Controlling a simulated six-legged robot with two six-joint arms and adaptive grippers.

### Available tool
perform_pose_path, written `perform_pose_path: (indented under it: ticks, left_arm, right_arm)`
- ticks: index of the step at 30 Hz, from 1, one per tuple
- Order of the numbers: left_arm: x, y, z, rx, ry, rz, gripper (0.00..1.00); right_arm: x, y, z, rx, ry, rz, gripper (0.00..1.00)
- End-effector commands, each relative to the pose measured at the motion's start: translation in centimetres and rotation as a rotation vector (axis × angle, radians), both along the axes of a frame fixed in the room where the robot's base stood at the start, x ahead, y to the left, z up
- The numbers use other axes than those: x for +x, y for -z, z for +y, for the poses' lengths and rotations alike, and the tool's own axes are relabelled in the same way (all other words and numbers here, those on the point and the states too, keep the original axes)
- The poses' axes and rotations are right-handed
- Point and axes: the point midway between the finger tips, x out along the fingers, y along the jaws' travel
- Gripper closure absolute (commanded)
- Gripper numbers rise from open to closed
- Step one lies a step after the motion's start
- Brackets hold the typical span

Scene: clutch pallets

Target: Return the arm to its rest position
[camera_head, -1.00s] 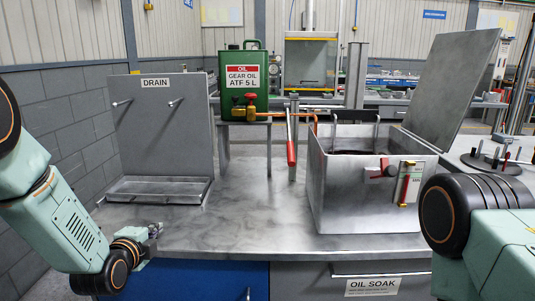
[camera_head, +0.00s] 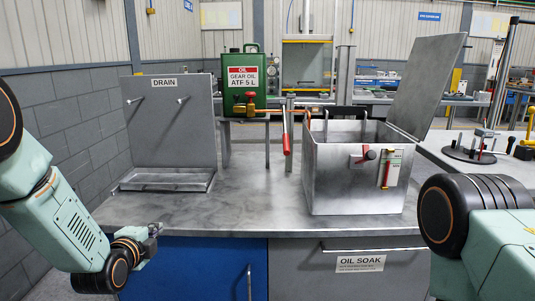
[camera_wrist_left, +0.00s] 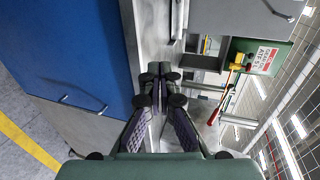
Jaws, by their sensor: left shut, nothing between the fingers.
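My left gripper (camera_head: 154,232) is at the lower left of the head view, in front of the bench's front edge. Its fingers show in the left wrist view (camera_wrist_left: 159,85), shut with nothing between them. My left arm (camera_head: 70,225) comes in from the left edge and is bent. My right arm (camera_head: 475,225) shows only in part at the lower right; its gripper is out of view.
The metal bench (camera_head: 250,205) holds a drain panel with tray (camera_head: 170,130), a green gear oil can (camera_head: 243,85) on a stand, and an open oil soak tank (camera_head: 325,185). Blue (camera_head: 195,268) and grey doors face me. The bench's front middle is bare.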

Motion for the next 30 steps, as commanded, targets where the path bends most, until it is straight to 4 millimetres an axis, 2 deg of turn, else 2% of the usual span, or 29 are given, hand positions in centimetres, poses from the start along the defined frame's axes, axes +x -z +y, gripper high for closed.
perform_pose_path:
  ticks: [2,10,17,20,23,27,29,30]
  left_arm:
    - [0.1,0.0,0.0,0.000,0.000,0.000,1.00]
    - [-0.1,0.8,0.0,-0.232,-0.079,0.033,1.00]
    - [-2.6,3.5,-0.4,-0.506,-0.198,0.132,1.00]
    - [-5.1,6.1,-1.0,-0.667,-0.292,0.216,1.00]
    - [-9.0,9.7,-1.7,-0.843,-0.428,0.329,1.00]
    - [-16.4,15.1,-2.9,-1.047,-0.673,0.500,1.00]
    - [-19.8,17.1,-3.4,-1.107,-0.783,0.565,1.00]
    - [-22.2,18.3,-3.7,-1.136,-0.856,0.608,1.00]
  right_arm:
    - [0.0,0.0,0.0,0.000,0.000,0.000,0.60]
    - [0.0,0.0,0.0,0.000,0.000,0.000,0.60]
    - [0.0,0.0,0.0,0.000,0.000,-0.001,0.60]
    - [0.0,0.0,0.0,0.000,0.000,0.000,0.60]
    - [0.0,0.0,0.0,0.000,0.000,-0.001,0.60]
    - [0.0,0.0,0.0,0.000,0.000,-0.001,0.60]
    - [0.0,0.0,0.0,0.000,0.000,0.000,0.60]
    - [0.0,0.0,0.0,0.000,0.000,0.000,0.60]
